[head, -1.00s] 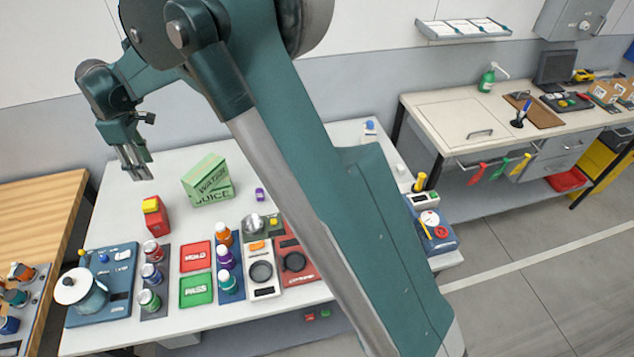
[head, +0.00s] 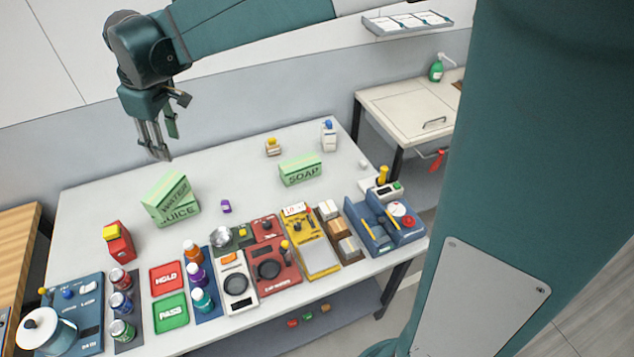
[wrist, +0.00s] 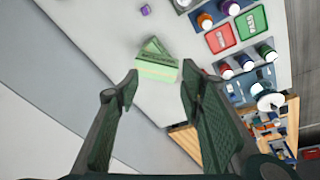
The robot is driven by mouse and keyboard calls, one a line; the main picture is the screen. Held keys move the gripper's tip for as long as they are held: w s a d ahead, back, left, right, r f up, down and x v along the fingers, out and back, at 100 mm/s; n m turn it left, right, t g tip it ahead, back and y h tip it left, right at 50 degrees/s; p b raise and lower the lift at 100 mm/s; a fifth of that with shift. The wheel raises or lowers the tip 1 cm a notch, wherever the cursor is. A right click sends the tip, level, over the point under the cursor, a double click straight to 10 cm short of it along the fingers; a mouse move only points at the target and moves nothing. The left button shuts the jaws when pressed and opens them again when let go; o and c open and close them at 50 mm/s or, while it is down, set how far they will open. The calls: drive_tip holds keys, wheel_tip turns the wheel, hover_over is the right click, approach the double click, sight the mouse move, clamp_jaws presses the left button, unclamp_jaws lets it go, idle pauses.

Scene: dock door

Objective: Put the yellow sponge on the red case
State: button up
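A small yellow block (head: 111,232), which looks like the sponge, sits on top of an upright red box (head: 120,246), which looks like the case, at the left of the white table in the head view. They appear to touch. My gripper (head: 156,152) is high above the table's back left part, behind the red box and well apart from it. In the wrist view my gripper (wrist: 158,82) is open with nothing between its fingers. The red box and yellow block do not show there; the right finger may hide them.
Bottles, red HOLD (head: 168,278) and green PASS tiles, and several trays line the table's front. A green soap box (head: 301,170) stands farther back. The table (head: 110,192) is clear at back left.

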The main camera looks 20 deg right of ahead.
drive_tip(key=s+d+r+m+t, duration=0.1)
drive_tip(key=s+d+r+m, duration=0.15)
drive_tip(key=s+d, duration=0.5)
drive_tip(key=s+d+r+m+t, duration=0.1)
drive_tip(key=s+d+m, duration=0.3)
drive_tip(key=d, duration=0.7)
drive_tip(key=s+d+f+m+t, duration=0.1)
drive_tip(key=s+d+f+m, duration=0.1)
drive_tip(key=s+d, duration=0.4)
drive_tip(key=s+d+f+m+t+h, duration=0.1)
drive_tip(key=s+d+f+m, duration=0.1)
drive_tip(key=s+d, duration=0.4)
drive_tip(key=s+f, duration=0.1)
drive_tip(key=s, duration=0.4)
drive_tip(key=shift+d+f+m+t, duration=0.3)
drive_tip(key=shift+d+f+m, duration=0.05)
drive_tip(key=shift+d, duration=0.05)
drive_tip(key=shift+f, duration=0.1)
